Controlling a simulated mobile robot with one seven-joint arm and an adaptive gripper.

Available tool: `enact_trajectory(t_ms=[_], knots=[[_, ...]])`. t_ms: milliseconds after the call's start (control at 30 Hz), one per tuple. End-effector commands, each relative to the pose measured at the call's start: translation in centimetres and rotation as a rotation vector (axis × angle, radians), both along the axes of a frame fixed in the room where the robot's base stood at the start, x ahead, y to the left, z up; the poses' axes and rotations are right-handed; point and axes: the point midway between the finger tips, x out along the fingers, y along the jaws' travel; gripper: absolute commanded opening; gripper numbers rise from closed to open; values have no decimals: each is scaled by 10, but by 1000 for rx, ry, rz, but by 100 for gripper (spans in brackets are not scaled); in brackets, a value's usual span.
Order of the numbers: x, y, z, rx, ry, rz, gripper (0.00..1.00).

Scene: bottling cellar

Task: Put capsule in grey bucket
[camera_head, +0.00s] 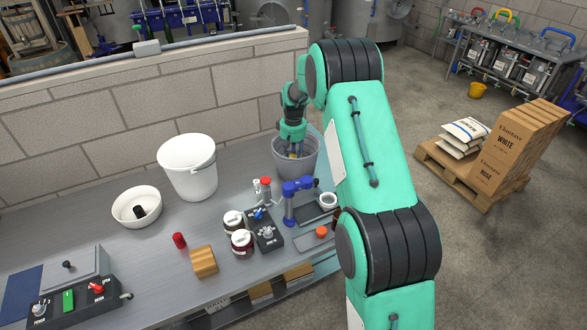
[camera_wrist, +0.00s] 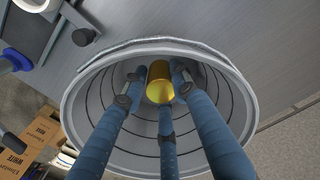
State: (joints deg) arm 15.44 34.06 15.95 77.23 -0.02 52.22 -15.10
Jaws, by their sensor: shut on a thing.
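A gold capsule (camera_wrist: 159,82) is held between the blue fingers of my gripper (camera_wrist: 157,92) in the wrist view. The fingers reach through the mouth of the grey bucket (camera_wrist: 76,120), with its ribbed inner wall all round them. In the head view, my gripper (camera_head: 294,151) points down into the grey bucket (camera_head: 296,171) at the back right of the bench. A small bit of gold shows between the fingers there. How far the capsule is above the bucket's floor I cannot tell.
A white bucket (camera_head: 188,168) and a white bowl (camera_head: 137,207) with a black piece stand to the left. A red cylinder (camera_head: 179,240), a wooden block (camera_head: 203,262), two jars and a blue device (camera_head: 298,199) are in front. The bench's left middle is fairly clear.

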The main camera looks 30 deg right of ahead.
Motion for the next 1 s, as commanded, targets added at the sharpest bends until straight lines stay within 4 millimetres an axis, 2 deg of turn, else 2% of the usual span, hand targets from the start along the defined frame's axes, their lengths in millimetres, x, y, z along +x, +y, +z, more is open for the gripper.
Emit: enact_trajectory(t_ms=[100, 533, 833, 1000], knots=[[0, 0, -10, 0, -1, 0, 22], [0, 0, -15, 0, 0, 0, 22], [0, 0, -51, 0, 1, 0, 22], [0, 0, -60, 0, -1, 0, 22]])
